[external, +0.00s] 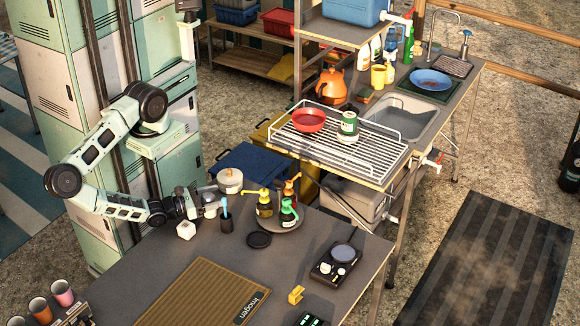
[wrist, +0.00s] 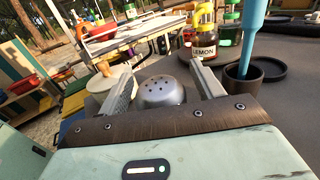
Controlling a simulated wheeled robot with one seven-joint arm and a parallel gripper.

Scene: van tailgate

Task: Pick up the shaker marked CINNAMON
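A shaker with a domed silver lid full of small holes (wrist: 162,92) stands between the fingers of my gripper (wrist: 165,88) in the wrist view. No label on it can be read; its body is hidden below the lid by my gripper. The fingers are apart, one on each side of the lid, with a narrow gap visible at least on the right. In the external view my gripper (external: 200,206) is low over the left back part of the counter, at the small silver shaker (external: 210,203).
A dark cup (external: 227,225) with a blue-handled tool stands close right of the shaker. Pump bottles, one marked LEMON (wrist: 203,55), stand on a round tray (external: 290,224).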

